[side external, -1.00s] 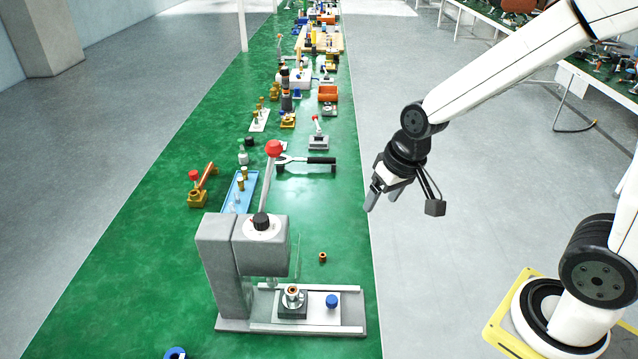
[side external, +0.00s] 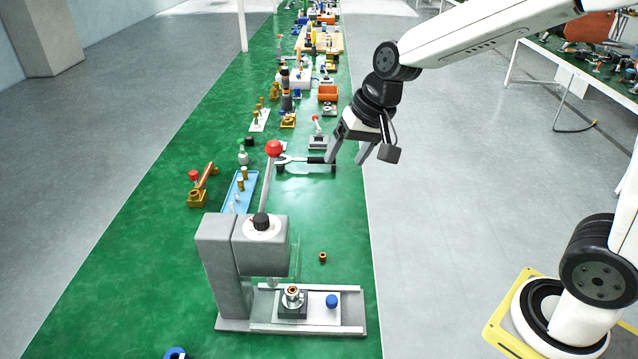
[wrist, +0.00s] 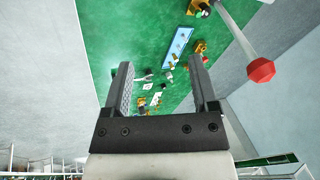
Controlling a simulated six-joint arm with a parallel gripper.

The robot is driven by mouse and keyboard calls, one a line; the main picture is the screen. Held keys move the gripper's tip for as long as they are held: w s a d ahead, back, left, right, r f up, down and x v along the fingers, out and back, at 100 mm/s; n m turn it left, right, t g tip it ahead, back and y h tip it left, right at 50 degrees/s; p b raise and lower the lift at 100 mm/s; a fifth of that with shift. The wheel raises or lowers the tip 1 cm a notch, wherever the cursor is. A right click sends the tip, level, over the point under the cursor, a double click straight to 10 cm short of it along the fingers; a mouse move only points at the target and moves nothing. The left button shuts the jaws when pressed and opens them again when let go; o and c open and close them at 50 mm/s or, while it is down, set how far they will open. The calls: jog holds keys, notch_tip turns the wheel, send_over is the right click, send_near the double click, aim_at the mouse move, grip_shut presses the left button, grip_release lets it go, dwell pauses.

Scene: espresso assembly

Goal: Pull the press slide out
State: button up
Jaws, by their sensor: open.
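The grey press (side external: 222,262) stands at the near end of the green table, with a red-knobbed lever (side external: 273,149) raised and a black knob on top. Its slide (side external: 325,311) lies on the base between two pale rails and bears a dark block with a copper-coloured ring piece (side external: 292,292) and a blue knob (side external: 332,301). My gripper (side external: 345,161) is open and empty, above the table's right edge, behind and above the slide. In the wrist view my open jaws (wrist: 163,78) show nothing between them close by, and the red lever ball (wrist: 261,70) is at right.
A black-handled tool (side external: 318,161) lies on the table below my gripper. A blue tray (side external: 240,192) with small pieces lies left of the lever. A small copper-coloured ring (side external: 323,257) lies behind the slide. The table is clear around that ring.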

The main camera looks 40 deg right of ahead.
dwell(0.3)
jog(key=n+g+h, duration=0.2)
jog(key=g, duration=0.2)
send_over(332, 299)
notch_tip(332, 299, down, 24)
jog(key=shift+r, duration=0.15)
jog(key=shift+f, duration=3.9)
jog(key=shift+c, duration=0.3)
grip_shut()
